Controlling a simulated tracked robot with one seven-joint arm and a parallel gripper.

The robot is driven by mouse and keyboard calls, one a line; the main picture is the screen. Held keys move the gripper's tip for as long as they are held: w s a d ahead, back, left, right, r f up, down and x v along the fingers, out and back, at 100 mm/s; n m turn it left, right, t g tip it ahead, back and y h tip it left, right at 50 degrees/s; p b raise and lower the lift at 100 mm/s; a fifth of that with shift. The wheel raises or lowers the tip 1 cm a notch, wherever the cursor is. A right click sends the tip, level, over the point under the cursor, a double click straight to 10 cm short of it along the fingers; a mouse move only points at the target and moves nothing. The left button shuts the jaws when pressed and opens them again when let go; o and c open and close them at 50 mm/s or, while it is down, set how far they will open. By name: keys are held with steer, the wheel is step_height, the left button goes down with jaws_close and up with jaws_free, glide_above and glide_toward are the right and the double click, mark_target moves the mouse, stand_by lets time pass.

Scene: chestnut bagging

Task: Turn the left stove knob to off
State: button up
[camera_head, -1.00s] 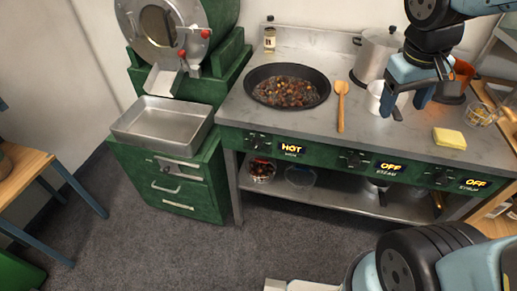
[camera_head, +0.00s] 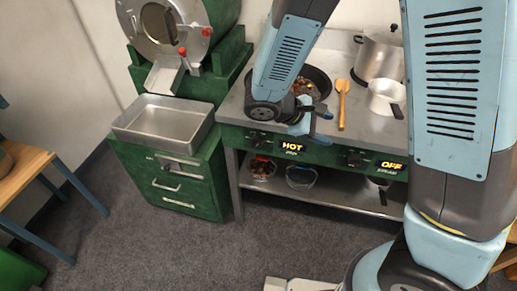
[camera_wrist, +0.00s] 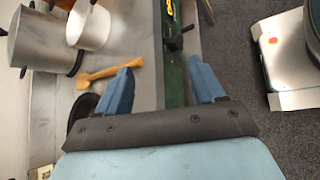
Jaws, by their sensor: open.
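The left stove knob (camera_head: 258,138) is a dark knob on the stove's green front panel, left of a lit display (camera_head: 292,148) reading HOT. My gripper (camera_head: 318,125) is open and empty in the head view, over the counter's front edge, to the right of that knob and apart from it. In the wrist view my gripper (camera_wrist: 163,80) has its two blue fingers spread, with the green panel (camera_wrist: 175,75) between and beyond them. I cannot make out the left knob in the wrist view.
A middle knob (camera_head: 354,157) sits beside a display (camera_head: 391,166) reading OFF. A black pan (camera_head: 318,80), partly behind my arm, a wooden spatula (camera_head: 343,103), a white pot (camera_head: 384,98) and a large pot (camera_head: 380,54) stand on the counter. A metal tray (camera_head: 163,122) is left.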

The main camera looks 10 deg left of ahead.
steer(key=s+a+f+n+t, duration=0.1)
steer(key=a+f+n+t, duration=0.75)
steer(key=a, duration=0.25)
steer(key=n+t+y, duration=0.5)
steer(key=n+y, duration=0.4)
steer(key=n, duration=0.2)
glide_toward(259, 145)
steer(key=w, duration=0.8)
steer(key=shift+w+a+f, duration=0.2)
steer(key=shift+w, duration=0.05)
steer(key=c, duration=1)
steer(key=shift+o, duration=1)
steer(key=shift+d, duration=0.55)
steer(key=shift+a, duration=0.25)
steer(key=shift+c, duration=1.3)
steer(key=shift+a, duration=0.15)
